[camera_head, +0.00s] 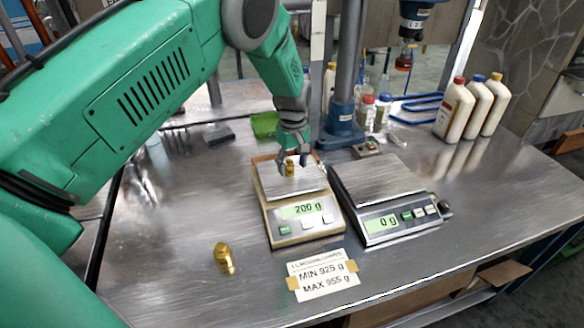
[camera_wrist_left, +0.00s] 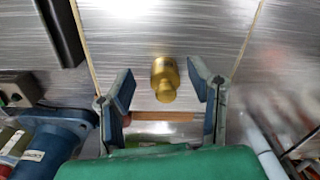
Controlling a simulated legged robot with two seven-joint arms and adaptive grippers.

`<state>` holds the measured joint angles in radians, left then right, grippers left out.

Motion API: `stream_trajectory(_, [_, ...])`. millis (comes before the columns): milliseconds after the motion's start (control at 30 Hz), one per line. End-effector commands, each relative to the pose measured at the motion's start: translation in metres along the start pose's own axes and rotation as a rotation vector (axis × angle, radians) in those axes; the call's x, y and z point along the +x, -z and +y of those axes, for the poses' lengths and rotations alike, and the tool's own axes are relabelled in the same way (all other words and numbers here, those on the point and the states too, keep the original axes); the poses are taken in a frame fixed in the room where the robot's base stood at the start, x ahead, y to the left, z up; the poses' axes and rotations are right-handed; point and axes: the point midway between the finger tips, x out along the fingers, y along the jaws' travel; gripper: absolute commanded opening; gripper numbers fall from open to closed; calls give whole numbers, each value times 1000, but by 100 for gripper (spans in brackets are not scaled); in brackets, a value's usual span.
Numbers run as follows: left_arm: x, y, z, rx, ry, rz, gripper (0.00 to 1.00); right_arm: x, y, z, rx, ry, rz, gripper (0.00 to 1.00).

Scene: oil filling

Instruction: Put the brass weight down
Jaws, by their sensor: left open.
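A brass weight (camera_head: 290,167) stands on the pan of the left scale (camera_head: 292,232), whose display reads 200 g. My left gripper (camera_head: 298,163) is over that pan, with its fingers around the weight. In the left wrist view the gripper (camera_wrist_left: 166,92) is open, and the brass weight (camera_wrist_left: 164,79) sits between the fingers with a gap on each side. A second brass weight (camera_head: 224,257) stands on the metal table to the left of the scale. My right gripper is not in view.
A second scale (camera_head: 385,195) reading 0 g stands empty to the right. A paper label (camera_head: 322,277) lies in front. A blue stand (camera_head: 342,125) rises behind the scales. Several white bottles (camera_head: 455,108) stand at the back right. The table's front left is mostly clear.

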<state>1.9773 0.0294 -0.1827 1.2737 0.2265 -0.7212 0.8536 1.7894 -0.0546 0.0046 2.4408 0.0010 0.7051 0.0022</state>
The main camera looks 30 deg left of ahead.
Motion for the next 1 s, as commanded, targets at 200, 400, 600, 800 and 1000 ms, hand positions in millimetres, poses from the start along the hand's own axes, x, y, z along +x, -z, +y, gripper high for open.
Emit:
stream_trajectory(200, [-45,3,-1,-1,-5,0,47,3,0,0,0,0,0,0])
stream_trajectory(400, [-84,3,-1,-1,-5,0,47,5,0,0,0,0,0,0])
stream_trajectory(600, [-104,2,-1,-1,-2,-1,47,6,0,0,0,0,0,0])
stream_trajectory(800, [-107,1,-1,-1,0,-1,47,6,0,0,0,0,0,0])
stream_trajectory(1000, [-107,2,-1,-1,-1,-2,47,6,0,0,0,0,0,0])
